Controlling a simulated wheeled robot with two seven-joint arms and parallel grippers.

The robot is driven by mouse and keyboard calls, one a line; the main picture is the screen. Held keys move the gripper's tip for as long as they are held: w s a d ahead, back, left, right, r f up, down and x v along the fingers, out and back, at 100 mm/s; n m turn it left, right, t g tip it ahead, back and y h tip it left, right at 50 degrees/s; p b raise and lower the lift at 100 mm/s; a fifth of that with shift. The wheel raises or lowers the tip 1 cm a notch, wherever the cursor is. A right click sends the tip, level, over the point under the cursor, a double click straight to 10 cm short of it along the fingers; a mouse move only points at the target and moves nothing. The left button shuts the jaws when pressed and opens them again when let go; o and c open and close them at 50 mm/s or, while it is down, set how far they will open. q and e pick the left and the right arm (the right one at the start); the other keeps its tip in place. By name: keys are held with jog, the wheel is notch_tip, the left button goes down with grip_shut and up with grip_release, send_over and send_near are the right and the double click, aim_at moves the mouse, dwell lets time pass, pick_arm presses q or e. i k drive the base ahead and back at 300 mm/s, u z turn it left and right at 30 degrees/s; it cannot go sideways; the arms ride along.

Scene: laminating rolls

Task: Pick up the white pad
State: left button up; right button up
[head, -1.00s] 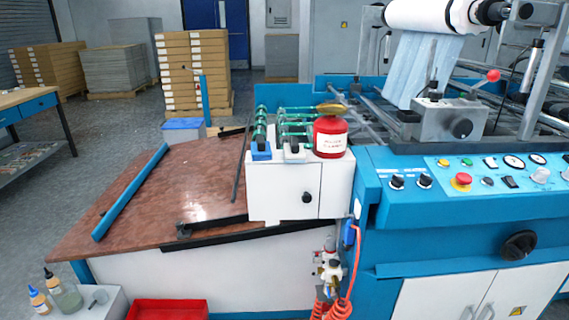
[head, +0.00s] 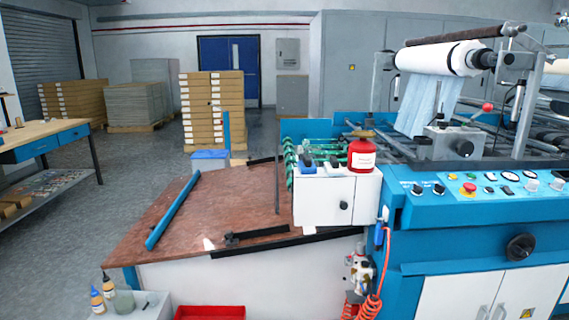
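I cannot make out a white pad for certain in the head view. A small white stand (head: 152,306) at the bottom left holds two bottles with orange tops (head: 98,300), a cloudy jar (head: 123,301) and a small dark-tipped item. A pale bright patch on the reddish-brown feed table (head: 190,215) looks like glare. Neither of my grippers is in view, so what they hold is hidden.
A blue laminating machine (head: 470,215) fills the right side, with a red can (head: 362,155) on its white cabinet (head: 325,205). A red tray (head: 210,313) lies at the bottom. A wooden-topped workbench (head: 45,138) stands at left. Grey floor between is open.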

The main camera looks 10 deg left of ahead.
aim_at(333, 168)
jog(key=u, duration=0.7)
jog(key=i, duration=0.7)
jog(key=u, duration=0.3)
